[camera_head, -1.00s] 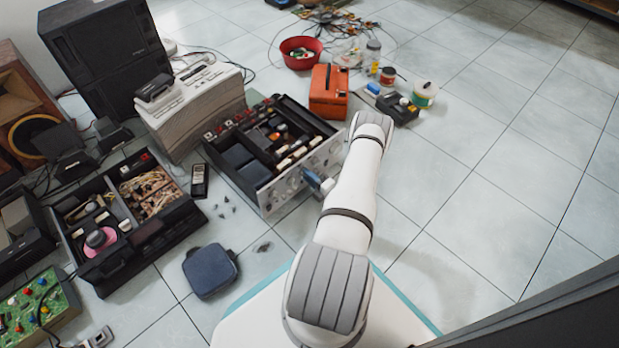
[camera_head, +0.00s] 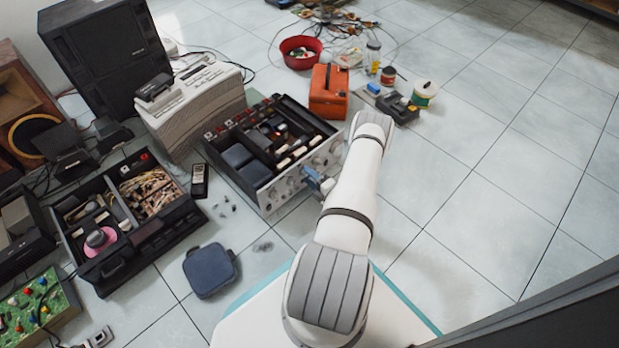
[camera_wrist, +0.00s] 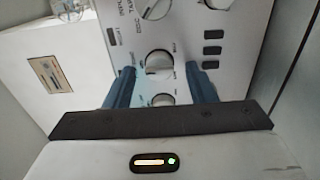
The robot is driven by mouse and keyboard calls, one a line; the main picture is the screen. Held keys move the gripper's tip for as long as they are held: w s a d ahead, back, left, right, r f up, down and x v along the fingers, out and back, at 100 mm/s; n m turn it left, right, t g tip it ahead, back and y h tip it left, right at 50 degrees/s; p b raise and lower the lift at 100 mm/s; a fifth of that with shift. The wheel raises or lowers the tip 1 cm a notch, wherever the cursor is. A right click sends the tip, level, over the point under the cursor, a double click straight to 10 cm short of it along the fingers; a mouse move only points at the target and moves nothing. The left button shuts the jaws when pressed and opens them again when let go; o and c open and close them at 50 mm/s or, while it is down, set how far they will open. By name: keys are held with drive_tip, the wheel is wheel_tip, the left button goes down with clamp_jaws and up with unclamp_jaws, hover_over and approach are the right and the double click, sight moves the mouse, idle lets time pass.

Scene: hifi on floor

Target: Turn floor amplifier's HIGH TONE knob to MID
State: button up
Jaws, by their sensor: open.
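The floor amplifier (camera_head: 267,194) stands open-topped on the tiles, its silver front panel with knobs facing my arm. In the wrist view its white panel (camera_wrist: 100,45) fills much of the upper picture, tilted. My gripper (camera_wrist: 162,80) is open, with its two blue fingers pointing at the panel. A round silver knob (camera_wrist: 158,62) shows between the fingertips, with clear space on both sides. A smaller knob (camera_wrist: 162,100) lies below it, between the fingers, and a larger knob (camera_wrist: 155,8) lies above. The printed labels are too small to read surely, so I cannot tell which is HIGH TONE.
Dark rectangular buttons (camera_wrist: 212,48) sit on the panel right of the knobs. An orange box (camera_head: 328,92) stands behind the amplifier. An open black case (camera_head: 128,215) and a blue pouch (camera_head: 210,270) lie to the left. The right floor is clear.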

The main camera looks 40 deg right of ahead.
drive_tip(key=s+p, duration=0.2)
drive_tip(key=s, duration=0.5)
drive_tip(key=shift+s+d+p, duration=0.3)
drive_tip(key=shift+s, duration=0.05)
